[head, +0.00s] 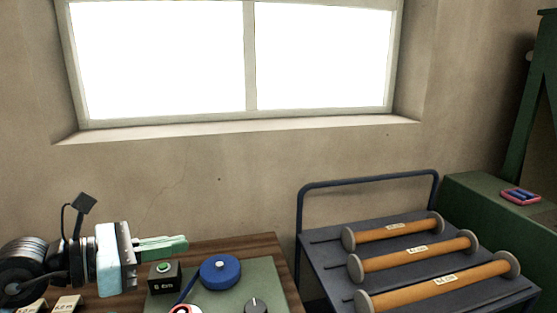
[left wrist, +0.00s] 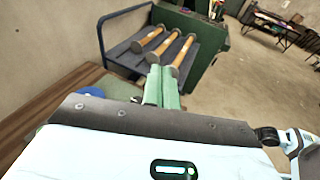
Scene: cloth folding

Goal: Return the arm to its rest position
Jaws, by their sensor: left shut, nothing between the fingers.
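My left gripper (head: 163,246) comes in from the left in the head view, with its green fingers shut and empty. It points right, above the wooden table (head: 262,247) and behind a small dark box with a green button (head: 163,278). In the left wrist view the closed green fingers (left wrist: 162,88) point toward the cart. My right gripper is not in view. No cloth shows in either view.
A blue round reel (head: 220,271) and a dark knob (head: 255,305) sit on a green mat (head: 277,290). A dark cart (head: 322,262) holds three orange rollers (head: 395,230). A green cabinet (head: 470,196) with a pink-rimmed tray (head: 520,196) stands at right. Open floor (left wrist: 255,95) lies beyond.

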